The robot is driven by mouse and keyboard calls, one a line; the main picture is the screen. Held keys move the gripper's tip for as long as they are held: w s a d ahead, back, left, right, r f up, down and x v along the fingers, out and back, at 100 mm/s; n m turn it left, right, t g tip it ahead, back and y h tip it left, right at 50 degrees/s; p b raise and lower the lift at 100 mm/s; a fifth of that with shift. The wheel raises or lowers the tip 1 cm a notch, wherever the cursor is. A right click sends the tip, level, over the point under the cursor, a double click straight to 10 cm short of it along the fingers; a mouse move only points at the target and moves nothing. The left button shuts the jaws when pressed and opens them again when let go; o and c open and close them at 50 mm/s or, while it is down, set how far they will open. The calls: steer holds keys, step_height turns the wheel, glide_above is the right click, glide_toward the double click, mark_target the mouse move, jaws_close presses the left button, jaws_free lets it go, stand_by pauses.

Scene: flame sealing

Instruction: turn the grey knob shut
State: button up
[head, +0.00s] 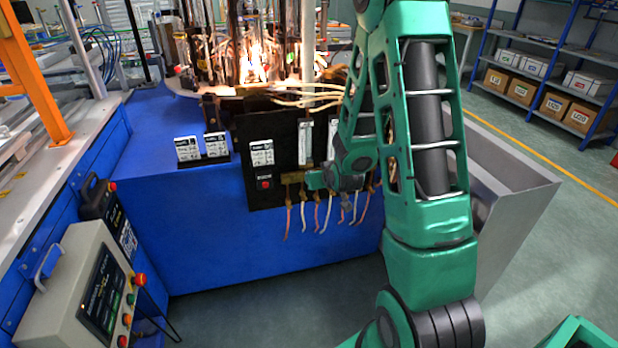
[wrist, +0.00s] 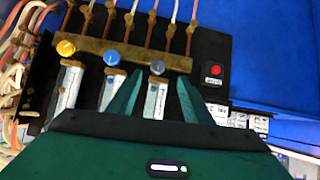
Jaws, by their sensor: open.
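The grey knob (wrist: 157,67) sits on a brass manifold bar (wrist: 92,46) in the wrist view, above a clear flow tube (wrist: 155,101). My gripper (wrist: 161,78) is open, with one green finger on either side of the grey knob's line. The fingertips are close to the knob; I cannot tell whether they touch it. A blue knob (wrist: 111,58) and a yellow knob (wrist: 66,48) sit left of it on the same bar. In the head view my gripper (head: 316,180) is at the black panel's front, and my arm hides the grey knob.
The black panel (head: 258,190) carries a red button (head: 264,184). Several thin hoses (head: 303,215) hang below the manifold. A flame (head: 255,66) burns on the machine behind. A grey bin (head: 515,190) stands right of the blue bench (head: 205,225).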

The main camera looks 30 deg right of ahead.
steer(key=shift+w+f+m+t+h, duration=0.65)
steer(key=shift+f+m+t+h, duration=1.05)
steer(key=shift+f+t, duration=1.6)
steer(key=x, duration=1)
steer(key=shift+a+f, duration=0.15)
steer(key=shift+f, duration=0.05)
steer(key=shift+c, duration=0.7)
steer(key=c, duration=0.9)
